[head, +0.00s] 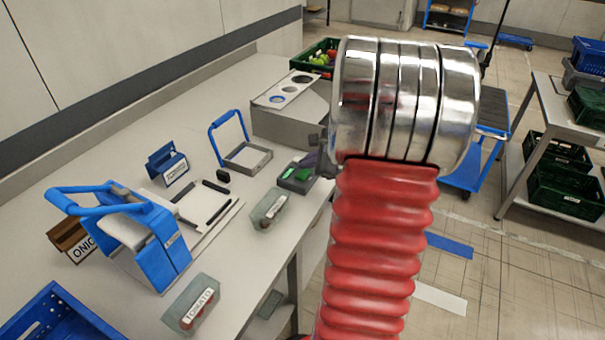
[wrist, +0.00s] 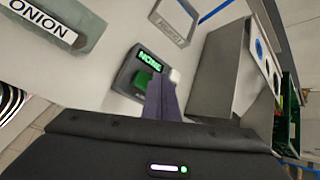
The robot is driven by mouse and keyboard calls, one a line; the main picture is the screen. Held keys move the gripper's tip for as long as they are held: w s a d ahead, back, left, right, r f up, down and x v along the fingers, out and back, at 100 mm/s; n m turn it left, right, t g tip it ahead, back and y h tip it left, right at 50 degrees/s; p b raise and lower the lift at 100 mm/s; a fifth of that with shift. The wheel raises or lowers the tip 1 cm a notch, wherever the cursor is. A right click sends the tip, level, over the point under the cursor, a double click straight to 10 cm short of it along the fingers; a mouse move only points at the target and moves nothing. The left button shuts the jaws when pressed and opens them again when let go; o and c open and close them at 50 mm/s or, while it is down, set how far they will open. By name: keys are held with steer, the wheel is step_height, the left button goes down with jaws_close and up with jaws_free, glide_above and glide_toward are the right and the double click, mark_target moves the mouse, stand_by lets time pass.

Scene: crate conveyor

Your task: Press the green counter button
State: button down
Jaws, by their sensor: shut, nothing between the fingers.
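The counter (wrist: 124,75) is a small dark box with a lit green display (wrist: 150,57) and a green button (wrist: 143,79) below it. In the head view the counter (head: 292,186) sits on the bench beside my arm. My gripper (wrist: 162,82) is shut and empty, with its purple fingers over the counter's right side, beside the green button. The fingers partly cover the counter; whether they touch it I cannot tell. In the head view my gripper (head: 309,159) is small and partly behind my arm.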

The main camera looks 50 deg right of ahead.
mark_target(306, 175)
steer(key=shift+f, duration=0.9)
stand_by(1.2)
stand_by(0.3)
steer(key=shift+r, duration=1)
steer(key=shift+r, duration=2.5)
